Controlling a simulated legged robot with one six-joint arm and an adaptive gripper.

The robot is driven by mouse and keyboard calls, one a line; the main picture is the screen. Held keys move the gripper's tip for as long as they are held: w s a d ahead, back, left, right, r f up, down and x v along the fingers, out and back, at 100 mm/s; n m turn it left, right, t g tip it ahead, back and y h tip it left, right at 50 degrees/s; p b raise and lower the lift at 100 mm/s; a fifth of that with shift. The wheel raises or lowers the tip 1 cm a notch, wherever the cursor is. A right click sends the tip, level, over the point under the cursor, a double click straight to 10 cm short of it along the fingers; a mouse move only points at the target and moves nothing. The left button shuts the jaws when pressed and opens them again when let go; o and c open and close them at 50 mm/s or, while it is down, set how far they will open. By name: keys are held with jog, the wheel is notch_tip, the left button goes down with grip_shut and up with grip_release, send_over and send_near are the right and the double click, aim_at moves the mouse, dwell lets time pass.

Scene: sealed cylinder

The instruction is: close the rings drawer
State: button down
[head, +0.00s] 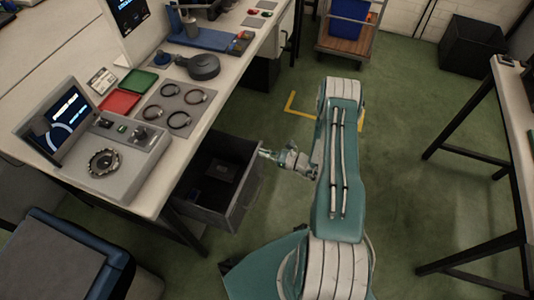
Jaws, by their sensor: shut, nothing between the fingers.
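A dark grey drawer (240,207) stands pulled out from under the workbench at the left of the head view. Its inside is dark, and a dark box-like item (222,170) shows in it. My gripper (266,154) is shut and empty at the drawer's right side, close to the upper edge of its front panel. I cannot tell whether the fingertips touch the panel. My green arm reaches up the middle of the view, with the wrist turned left toward the drawer. The drawer's handle cannot be made out.
The workbench (75,165) carries a console (95,140), a red tray (119,102), a green tray (138,81) and a grey mat with several rings (178,105). A blue-edged cabinet (60,265) stands at lower left. Another table (515,115) stands at right. Green floor between is clear.

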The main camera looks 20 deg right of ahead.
jog(key=x, duration=2.3)
jog(key=shift+w, duration=0.15)
jog(key=shift+a, duration=0.15)
jog(key=v, duration=1.4)
jog(key=shift+f, duration=0.15)
